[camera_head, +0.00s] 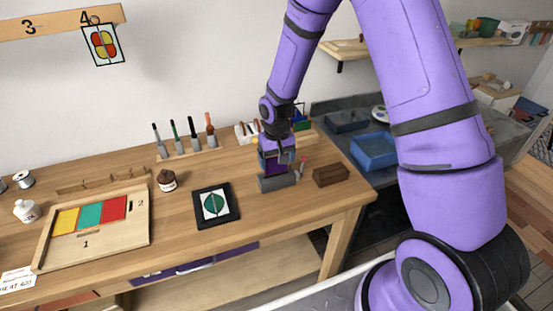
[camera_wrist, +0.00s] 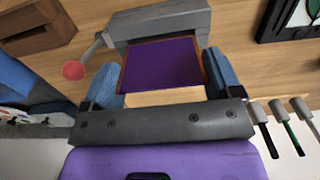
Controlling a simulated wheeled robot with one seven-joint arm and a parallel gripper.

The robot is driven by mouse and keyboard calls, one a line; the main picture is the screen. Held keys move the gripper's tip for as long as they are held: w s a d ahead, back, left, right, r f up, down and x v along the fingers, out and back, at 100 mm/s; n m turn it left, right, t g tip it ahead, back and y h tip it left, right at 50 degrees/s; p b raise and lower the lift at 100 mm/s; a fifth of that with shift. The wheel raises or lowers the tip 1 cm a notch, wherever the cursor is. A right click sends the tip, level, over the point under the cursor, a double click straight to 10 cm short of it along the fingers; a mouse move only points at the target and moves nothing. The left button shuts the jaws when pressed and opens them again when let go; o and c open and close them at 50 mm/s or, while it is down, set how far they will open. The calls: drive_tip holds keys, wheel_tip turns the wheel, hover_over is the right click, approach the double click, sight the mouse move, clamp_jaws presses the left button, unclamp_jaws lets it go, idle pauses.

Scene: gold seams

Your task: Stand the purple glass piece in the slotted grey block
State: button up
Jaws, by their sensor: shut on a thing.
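The purple glass piece (camera_wrist: 160,65) is a flat square with a thin copper-coloured edge. My gripper (camera_wrist: 163,72) is shut on it, with one blue finger at each side. The slotted grey block (camera_wrist: 165,21) lies just beyond the fingertips, and the piece's far edge meets the block's near side in the wrist view. In the head view, the purple piece (camera_head: 275,168) is upright directly above the grey block (camera_head: 275,184), below my gripper (camera_head: 276,158). The slot is hidden, so I cannot tell whether the lower edge sits inside it.
A lever with a red knob (camera_wrist: 75,70) sticks out beside the block. A brown wooden block (camera_head: 331,175) stands to the right. A black-framed green panel (camera_head: 216,205) lies to the left, and a rack of tools (camera_head: 188,150) stands behind. Bare tabletop lies in front.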

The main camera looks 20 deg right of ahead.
sight(276, 173)
drive_tip(key=shift+f, duration=1.75)
idle(1.1)
drive_tip(key=o, duration=0.7)
drive_tip(key=shift+o, duration=0.2)
drive_tip(key=shift+r, duration=3.5)
